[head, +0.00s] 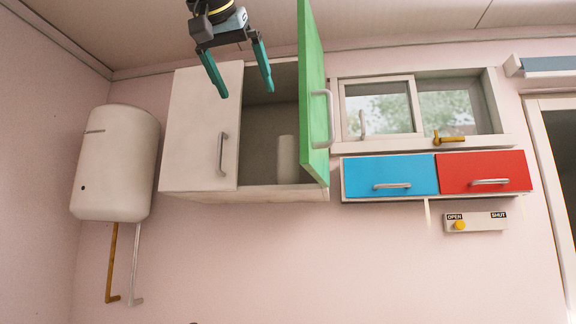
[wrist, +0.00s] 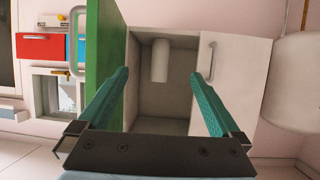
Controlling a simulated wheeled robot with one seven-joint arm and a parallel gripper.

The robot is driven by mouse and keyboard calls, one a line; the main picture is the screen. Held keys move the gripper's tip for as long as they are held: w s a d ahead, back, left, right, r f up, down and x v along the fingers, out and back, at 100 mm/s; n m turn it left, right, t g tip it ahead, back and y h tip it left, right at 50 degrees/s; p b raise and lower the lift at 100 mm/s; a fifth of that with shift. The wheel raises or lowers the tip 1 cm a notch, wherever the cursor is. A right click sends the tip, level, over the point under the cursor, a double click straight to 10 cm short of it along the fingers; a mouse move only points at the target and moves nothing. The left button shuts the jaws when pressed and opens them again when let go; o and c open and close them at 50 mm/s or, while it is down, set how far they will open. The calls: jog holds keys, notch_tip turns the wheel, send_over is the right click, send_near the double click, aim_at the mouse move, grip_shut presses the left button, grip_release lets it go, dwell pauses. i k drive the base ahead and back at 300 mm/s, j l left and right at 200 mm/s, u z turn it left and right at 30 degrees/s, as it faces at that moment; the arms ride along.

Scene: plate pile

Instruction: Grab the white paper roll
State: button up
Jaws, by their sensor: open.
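The white paper roll (head: 287,158) stands upright inside the wall cabinet, near the open green door (head: 314,85). It also shows in the wrist view (wrist: 159,61), where the picture is turned over and the roll hangs from the top of the opening, between my fingers and beyond them. My gripper (head: 244,94) is open and empty, with two teal fingers pointing down in the head view, in front of the cabinet's upper part. The fingers also show in the wrist view (wrist: 160,75), spread wide on either side of the opening.
The cabinet's white left door (head: 200,130) is closed, with a metal handle. The green door sticks out at the right of the opening. A white boiler (head: 116,163) hangs at the left. A blue drawer (head: 389,176) and a red drawer (head: 484,172) sit under the window.

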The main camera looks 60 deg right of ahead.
aim_at(287, 146)
jog(key=i+l, duration=0.1)
jog(key=l, duration=0.35)
jog(key=i+l, duration=0.1)
jog(key=l, duration=0.4)
jog(key=i+l, duration=0.15)
jog(key=l, duration=0.3)
